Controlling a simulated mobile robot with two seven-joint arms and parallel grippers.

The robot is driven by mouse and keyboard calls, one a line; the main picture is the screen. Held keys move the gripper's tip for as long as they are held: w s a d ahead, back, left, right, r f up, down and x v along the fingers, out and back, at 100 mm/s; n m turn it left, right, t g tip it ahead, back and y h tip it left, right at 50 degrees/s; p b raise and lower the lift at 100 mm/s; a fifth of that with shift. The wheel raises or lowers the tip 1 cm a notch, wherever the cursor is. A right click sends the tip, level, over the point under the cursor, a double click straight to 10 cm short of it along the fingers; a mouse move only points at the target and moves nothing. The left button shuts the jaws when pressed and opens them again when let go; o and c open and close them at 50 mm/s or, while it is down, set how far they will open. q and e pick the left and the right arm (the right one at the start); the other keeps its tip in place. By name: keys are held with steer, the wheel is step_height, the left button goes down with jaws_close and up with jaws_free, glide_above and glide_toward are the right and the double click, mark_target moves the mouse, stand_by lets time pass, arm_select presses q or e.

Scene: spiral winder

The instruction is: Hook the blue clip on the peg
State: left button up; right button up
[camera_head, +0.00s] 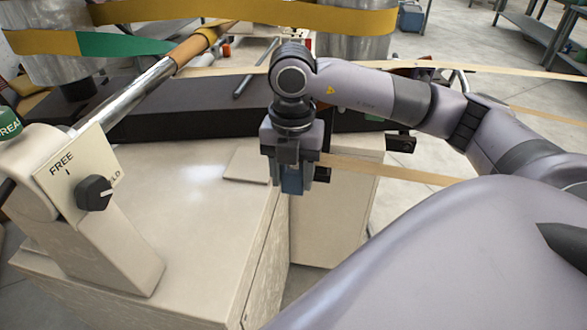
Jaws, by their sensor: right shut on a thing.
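My right gripper (291,188) points down near the front right edge of the pale machine cabinet. It is shut on the blue clip (293,181), which shows as a small blue piece between the fingers. Most of the clip is hidden by the fingers. I cannot make out the peg in this view. My left gripper is not in view.
A lever housing with a black knob (94,193) marked FREE stands at the left on the cabinet top (200,215). A metal rod (135,92) slopes up behind it. A dark beam (190,110) runs behind the gripper. A tan strip (390,170) stretches right of the gripper.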

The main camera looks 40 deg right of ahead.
steer(key=shift+r, duration=0.3)
steer(key=s+a+p, duration=0.1)
steer(key=s+a, duration=0.4)
steer(key=a, duration=0.1)
steer(key=shift+s+a, duration=0.15)
steer(key=shift+a, duration=0.2)
stand_by(0.8)
